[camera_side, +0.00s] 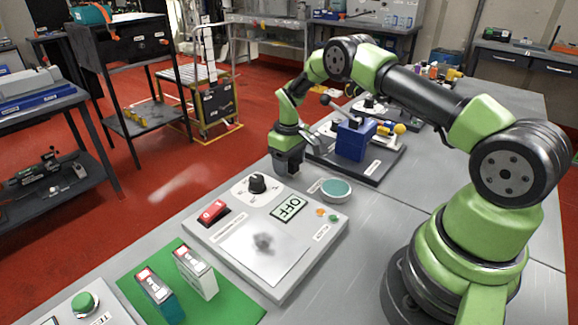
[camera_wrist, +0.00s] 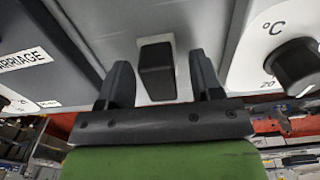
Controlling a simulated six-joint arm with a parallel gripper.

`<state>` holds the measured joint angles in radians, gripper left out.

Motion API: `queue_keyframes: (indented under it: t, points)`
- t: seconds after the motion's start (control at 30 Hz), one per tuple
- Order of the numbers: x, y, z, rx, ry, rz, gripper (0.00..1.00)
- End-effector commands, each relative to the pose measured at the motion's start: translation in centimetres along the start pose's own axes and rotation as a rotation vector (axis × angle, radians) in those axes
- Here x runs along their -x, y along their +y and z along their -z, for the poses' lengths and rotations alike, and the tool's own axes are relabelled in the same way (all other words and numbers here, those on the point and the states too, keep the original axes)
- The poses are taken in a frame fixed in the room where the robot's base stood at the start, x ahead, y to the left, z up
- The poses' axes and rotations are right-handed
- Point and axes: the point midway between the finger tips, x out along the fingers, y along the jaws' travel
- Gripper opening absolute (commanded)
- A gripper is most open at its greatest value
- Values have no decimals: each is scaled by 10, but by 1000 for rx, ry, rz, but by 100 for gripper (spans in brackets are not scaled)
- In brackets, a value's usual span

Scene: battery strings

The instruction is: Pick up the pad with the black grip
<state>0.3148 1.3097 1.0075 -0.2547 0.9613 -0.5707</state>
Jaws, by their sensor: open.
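In the wrist view a black block-shaped grip (camera_wrist: 156,70) stands on a small pale pad (camera_wrist: 157,97), between the two dark fingers of my gripper (camera_wrist: 160,82). The fingers are open, one on each side of the grip, with a gap on both sides. In the side view my gripper (camera_side: 288,170) is low over the grey table, just behind the heater panel (camera_side: 222,240). The pad and its grip cannot be made out there.
The panel carries a black dial (camera_side: 257,183), a red switch (camera_side: 212,211) and an OFF display (camera_side: 289,208). A teal-filled dish (camera_side: 336,189) and a blue block fixture (camera_side: 354,140) stand to the right. Two small cases stand on a green mat (camera_side: 226,306) in front.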

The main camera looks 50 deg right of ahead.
Motion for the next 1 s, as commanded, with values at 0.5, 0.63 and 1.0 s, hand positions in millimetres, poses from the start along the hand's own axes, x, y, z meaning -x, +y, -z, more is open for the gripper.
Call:
queue_keyframes:
  t: [0.5, 0.63, 1.0]
  points:
    - [-2, 0, 0, 0, 0, 0, 6]
    - [-2, 0, 0, 0, 0, 0, 6]
    - [40, 0, 1, -2, 5, -1, 6]
